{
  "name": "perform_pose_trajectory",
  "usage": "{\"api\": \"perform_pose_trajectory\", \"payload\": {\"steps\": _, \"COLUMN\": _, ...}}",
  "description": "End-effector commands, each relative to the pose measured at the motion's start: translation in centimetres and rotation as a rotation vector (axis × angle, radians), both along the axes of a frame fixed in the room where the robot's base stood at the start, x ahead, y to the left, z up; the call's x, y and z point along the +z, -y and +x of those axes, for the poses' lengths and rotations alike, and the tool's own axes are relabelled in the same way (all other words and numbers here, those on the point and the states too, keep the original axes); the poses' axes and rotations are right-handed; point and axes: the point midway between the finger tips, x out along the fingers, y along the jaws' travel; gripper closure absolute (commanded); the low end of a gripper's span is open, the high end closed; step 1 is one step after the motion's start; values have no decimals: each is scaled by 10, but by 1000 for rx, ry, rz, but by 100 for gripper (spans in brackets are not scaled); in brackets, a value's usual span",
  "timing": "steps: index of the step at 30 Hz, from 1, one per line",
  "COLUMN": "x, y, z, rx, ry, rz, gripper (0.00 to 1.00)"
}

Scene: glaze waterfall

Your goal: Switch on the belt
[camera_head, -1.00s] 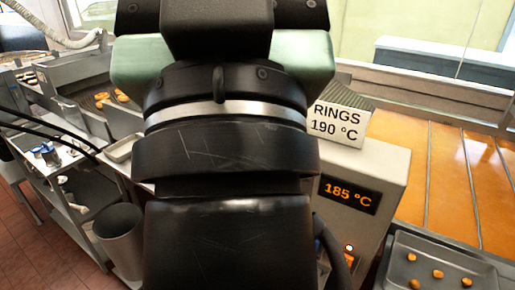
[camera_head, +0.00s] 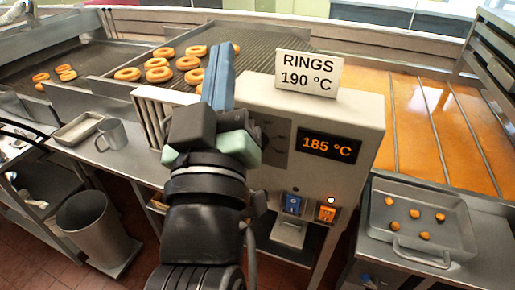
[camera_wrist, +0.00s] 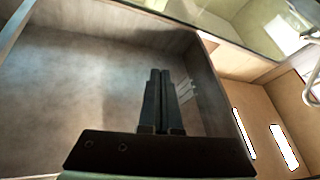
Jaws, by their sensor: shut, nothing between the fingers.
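The grey control box (camera_head: 350,110) stands in the middle of the camera_head view, its display (camera_head: 329,147) reading 185 °C. Low on its front are a blue switch (camera_head: 292,204) and an orange switch (camera_head: 327,213), with a small lit lamp (camera_head: 331,200) above the orange one. Neither switch's position can be told.
A sign (camera_head: 308,73) on the box reads "RINGS 190 °C". Several rings lie on the ribbed belt (camera_head: 265,40) behind. A tray (camera_head: 455,237) of small pieces is at right, beside amber-coloured panels (camera_head: 400,100). A mug (camera_head: 112,134) and bin (camera_head: 90,222) are at left.

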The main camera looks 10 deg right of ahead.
Motion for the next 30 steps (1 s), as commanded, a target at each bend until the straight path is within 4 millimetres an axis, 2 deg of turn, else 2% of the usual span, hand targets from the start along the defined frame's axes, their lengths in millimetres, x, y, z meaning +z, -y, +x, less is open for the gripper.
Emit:
{"api": "perform_pose_trajectory", "payload": {"steps": 1, "x": -68, "y": 9, "z": 8, "rx": -87, "ry": -135, "rz": -84, "gripper": 100}}
{"api": "perform_pose_trajectory", "payload": {"steps": 2, "x": -98, "y": 15, "z": 9, "rx": -138, "ry": -206, "rz": -141, "gripper": 100}}
{"api": "perform_pose_trajectory", "payload": {"steps": 3, "x": -139, "y": 21, "z": 7, "rx": -200, "ry": -300, "rz": -221, "gripper": 100}}
{"api": "perform_pose_trajectory", "payload": {"steps": 6, "x": -229, "y": 34, "z": -8, "rx": -323, "ry": -516, "rz": -430, "gripper": 100}}
{"api": "perform_pose_trajectory", "payload": {"steps": 9, "x": -297, "y": 41, "z": -32, "rx": -400, "ry": -689, "rz": -623, "gripper": 100}}
{"api": "perform_pose_trajectory", "payload": {"steps": 12, "x": -342, "y": 43, "z": -54, "rx": -440, "ry": -807, "rz": -776, "gripper": 100}}
{"api": "perform_pose_trajectory", "payload": {"steps": 15, "x": -367, "y": 44, "z": -69, "rx": -461, "ry": -875, "rz": -875, "gripper": 100}}
{"api": "perform_pose_trajectory", "payload": {"steps": 18, "x": -377, "y": 44, "z": -76, "rx": -468, "ry": -904, "rz": -921, "gripper": 100}}
{"api": "perform_pose_trajectory", "payload": {"steps": 30, "x": -376, "y": 46, "z": -74, "rx": -472, "ry": -907, "rz": -928, "gripper": 100}}
